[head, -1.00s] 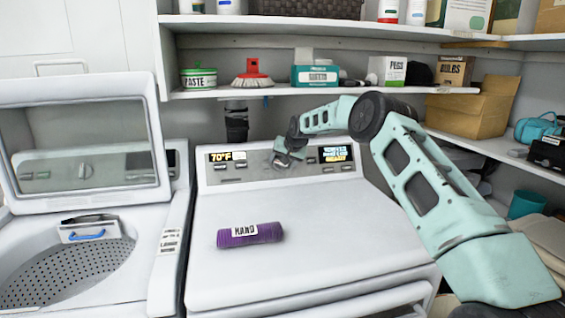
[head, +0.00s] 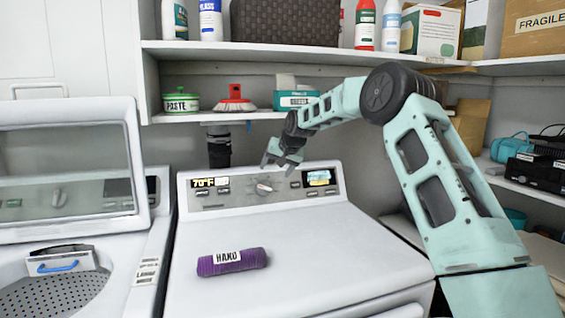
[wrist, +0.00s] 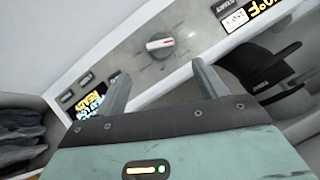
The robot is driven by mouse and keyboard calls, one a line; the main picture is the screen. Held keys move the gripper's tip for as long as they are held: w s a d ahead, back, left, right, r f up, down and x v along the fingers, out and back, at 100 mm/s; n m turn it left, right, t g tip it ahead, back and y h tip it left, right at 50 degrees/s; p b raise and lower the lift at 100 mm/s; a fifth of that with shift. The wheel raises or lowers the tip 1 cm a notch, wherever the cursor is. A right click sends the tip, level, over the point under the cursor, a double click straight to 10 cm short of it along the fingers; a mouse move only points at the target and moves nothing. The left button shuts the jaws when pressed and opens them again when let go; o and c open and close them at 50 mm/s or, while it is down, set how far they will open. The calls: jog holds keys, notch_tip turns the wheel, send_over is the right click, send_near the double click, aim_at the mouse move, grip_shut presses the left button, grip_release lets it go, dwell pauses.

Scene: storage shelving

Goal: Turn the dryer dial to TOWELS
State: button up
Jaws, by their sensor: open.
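The dryer dial (head: 265,186) is a round knob with a pale grip bar, in the middle of the dryer's (head: 300,245) grey back panel. My gripper (head: 273,167) is open and empty, just above the dial in the head view. In the wrist view its two fingers (wrist: 160,72) are spread, with the dial beyond their tips and no contact visible.
Lit displays (head: 319,178) and small buttons flank the dial. A purple cylinder (head: 232,262) lies on the dryer top. An open-lidded washer (head: 145,275) stands at left. A shelf (head: 250,116) with a paste tub and red brush runs behind my gripper.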

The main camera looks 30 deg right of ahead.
jog(key=v, duration=0.5)
jog(key=shift+s+r+b, duration=0.25)
jog(key=shift+r+b, duration=0.05)
jog(key=shift+b, duration=0.05)
jog(key=shift+a, duration=0.1)
